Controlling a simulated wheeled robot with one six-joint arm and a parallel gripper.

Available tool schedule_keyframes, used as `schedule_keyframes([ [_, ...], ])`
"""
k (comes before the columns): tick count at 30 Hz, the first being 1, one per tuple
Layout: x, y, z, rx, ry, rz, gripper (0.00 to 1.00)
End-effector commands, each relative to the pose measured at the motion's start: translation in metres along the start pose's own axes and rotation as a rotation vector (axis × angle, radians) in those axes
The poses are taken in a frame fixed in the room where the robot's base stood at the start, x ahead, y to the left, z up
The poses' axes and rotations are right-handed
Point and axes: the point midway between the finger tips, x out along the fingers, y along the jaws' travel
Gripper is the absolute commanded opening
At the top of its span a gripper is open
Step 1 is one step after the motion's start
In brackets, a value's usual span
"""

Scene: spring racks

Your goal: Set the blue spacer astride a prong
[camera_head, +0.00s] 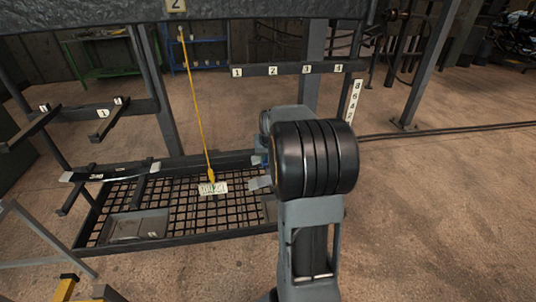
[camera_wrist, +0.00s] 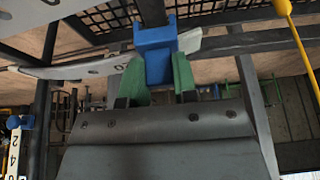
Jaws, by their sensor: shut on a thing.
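The blue spacer (camera_wrist: 155,45) is a small block between the green-tipped fingers of my gripper (camera_wrist: 158,72), which is shut on it. A dark prong (camera_wrist: 152,12) runs from the top of the wrist view down to the spacer's far side. They meet or overlap in the picture; I cannot tell whether the spacer straddles the prong or sits in front of it. In the head view a bit of blue (camera_head: 261,160) shows beside my arm, at the rack's right end. My arm hides most of the gripper and the prong there.
A yellow cord with a pointed weight (camera_head: 211,175) hangs left of my arm, above a mesh tray (camera_head: 180,205). A white tag (camera_head: 213,188) lies there. Numbered prongs (camera_head: 88,121) stand at left. A numbered beam (camera_head: 290,69) runs behind. The floor at right is open.

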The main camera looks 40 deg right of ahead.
Motion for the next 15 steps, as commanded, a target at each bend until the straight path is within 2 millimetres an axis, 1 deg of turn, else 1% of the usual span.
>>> schedule_keyframes([
  [15, 0.0030, 0.0000, 0.0011, 0.000, 0.000, 0.000, 0.00],
])
